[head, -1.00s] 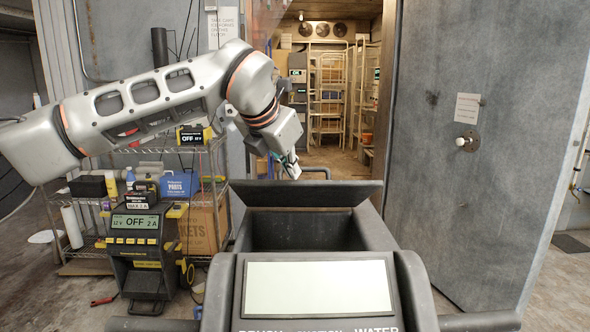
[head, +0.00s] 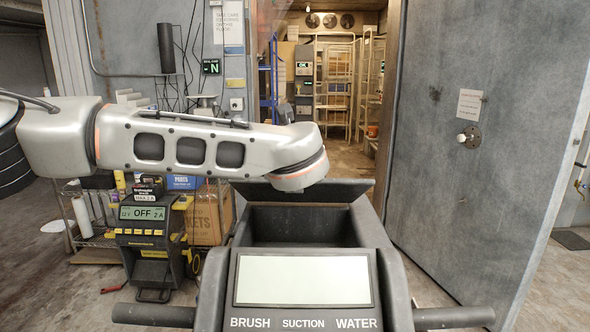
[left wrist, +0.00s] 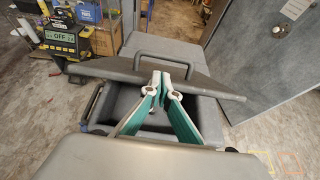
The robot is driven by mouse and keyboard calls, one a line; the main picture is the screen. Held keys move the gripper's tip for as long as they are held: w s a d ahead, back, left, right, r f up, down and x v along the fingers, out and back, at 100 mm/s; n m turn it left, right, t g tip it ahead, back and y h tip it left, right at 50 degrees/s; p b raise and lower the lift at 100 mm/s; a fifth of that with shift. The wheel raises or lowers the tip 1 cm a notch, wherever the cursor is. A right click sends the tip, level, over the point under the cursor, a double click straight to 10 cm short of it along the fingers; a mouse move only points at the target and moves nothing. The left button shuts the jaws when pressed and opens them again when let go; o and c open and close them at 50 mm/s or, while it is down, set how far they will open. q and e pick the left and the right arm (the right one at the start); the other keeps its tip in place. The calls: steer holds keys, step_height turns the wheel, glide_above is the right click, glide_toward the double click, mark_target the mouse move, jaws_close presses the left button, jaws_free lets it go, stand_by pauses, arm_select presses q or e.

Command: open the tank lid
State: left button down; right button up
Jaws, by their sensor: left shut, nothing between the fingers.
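The tank lid (head: 340,190) is a dark flap standing tilted up at the far side of the open tank (head: 300,225). In the left wrist view the lid (left wrist: 205,80) spans the middle, with its curved handle (left wrist: 165,58) on the far side. My left gripper (left wrist: 165,78) is shut and empty, its teal-padded fingers over the tank opening and their tips at the lid. I cannot tell if they touch it. In the head view my left forearm reaches over the lid's left part and hides the gripper. My right gripper is not in view.
The machine's blank screen panel (head: 303,280) and handlebar (head: 455,317) are in front. A charger (head: 150,240) and a shelf with boxes stand at left. The big grey door (head: 480,130) stands open at right, with the freezer room behind.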

arm_select(q)
steer(key=x, duration=0.7)
stand_by(0.3)
